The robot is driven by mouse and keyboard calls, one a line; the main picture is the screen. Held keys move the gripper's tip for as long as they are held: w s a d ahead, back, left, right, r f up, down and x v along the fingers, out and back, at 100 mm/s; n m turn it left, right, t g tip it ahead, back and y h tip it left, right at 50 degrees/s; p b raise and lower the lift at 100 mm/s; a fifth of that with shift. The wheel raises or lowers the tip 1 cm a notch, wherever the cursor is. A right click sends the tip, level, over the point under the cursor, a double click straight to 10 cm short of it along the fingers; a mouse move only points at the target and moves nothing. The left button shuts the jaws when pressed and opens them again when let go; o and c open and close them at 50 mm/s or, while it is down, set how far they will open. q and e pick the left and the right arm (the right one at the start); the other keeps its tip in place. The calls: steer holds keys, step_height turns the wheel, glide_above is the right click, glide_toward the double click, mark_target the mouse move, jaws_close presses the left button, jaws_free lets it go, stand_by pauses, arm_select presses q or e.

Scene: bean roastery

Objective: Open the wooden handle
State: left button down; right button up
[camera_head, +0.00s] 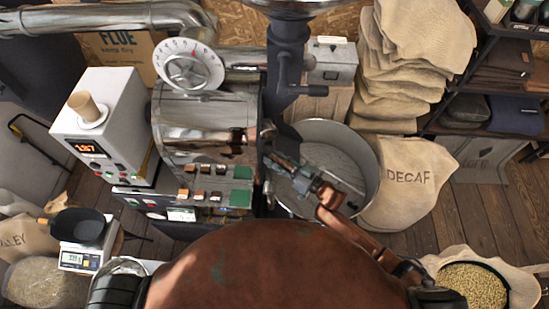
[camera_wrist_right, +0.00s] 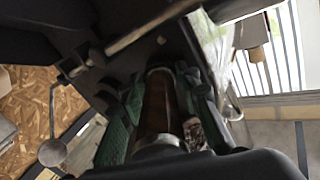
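The wooden handle (camera_wrist_right: 155,108) is a brown bar with a metal end, seen nearly end-on in the right wrist view. The green-padded fingers of my right gripper (camera_wrist_right: 160,95) stand on either side of it. I cannot tell whether both pads press on it. In the head view my right gripper (camera_head: 287,166) reaches in from the lower right to the front right side of the roaster (camera_head: 205,110), over the left part of the round cooling tray (camera_head: 366,160). The handle is mostly hidden there. My left gripper is out of view.
A white box with an orange display (camera_head: 120,112) stands left of the roaster. A scale (camera_head: 75,258) with a black pan (camera_head: 80,228) is at lower left. Sacks (camera_head: 408,178) lie to the right. In the wrist view a metal lever with a ball end (camera_wrist_right: 52,152) is close by.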

mark_target(295, 171)
jaws_close()
stand_by(0.4)
steer(key=p+v, duration=0.3)
steer(key=v, duration=0.7)
steer(key=shift+s+d, duration=0.1)
steer(key=shift+d, duration=0.15)
jaws_free()
